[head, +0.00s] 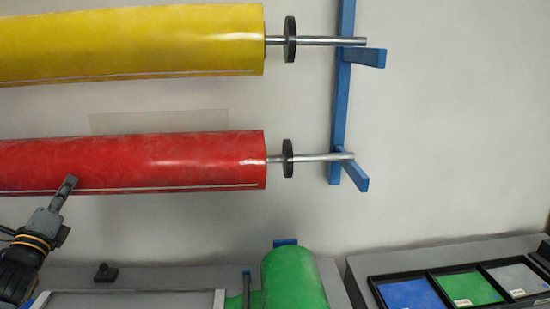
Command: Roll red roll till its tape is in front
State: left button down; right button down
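A red roll (190,160) lies level on a metal shaft (325,158) and reaches out of view at the left. A thin pale strip, which looks like its tape (200,188), runs along the lower part of the side facing me. My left gripper (66,188) comes up from the lower left, with its tip over the lower edge of the red roll, near the strip. I cannot tell whether it touches the roll or whether its fingers are apart. My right gripper is not in view.
A yellow roll (150,42) hangs above on its own shaft. A blue rack (340,100) with arms holds the shaft ends. Below stand a green roll (293,280) and a black tray (460,290) with coloured sheets. The wall at the right is clear.

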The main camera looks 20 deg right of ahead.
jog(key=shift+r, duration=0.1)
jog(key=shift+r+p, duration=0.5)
jog(key=shift+p, duration=0.05)
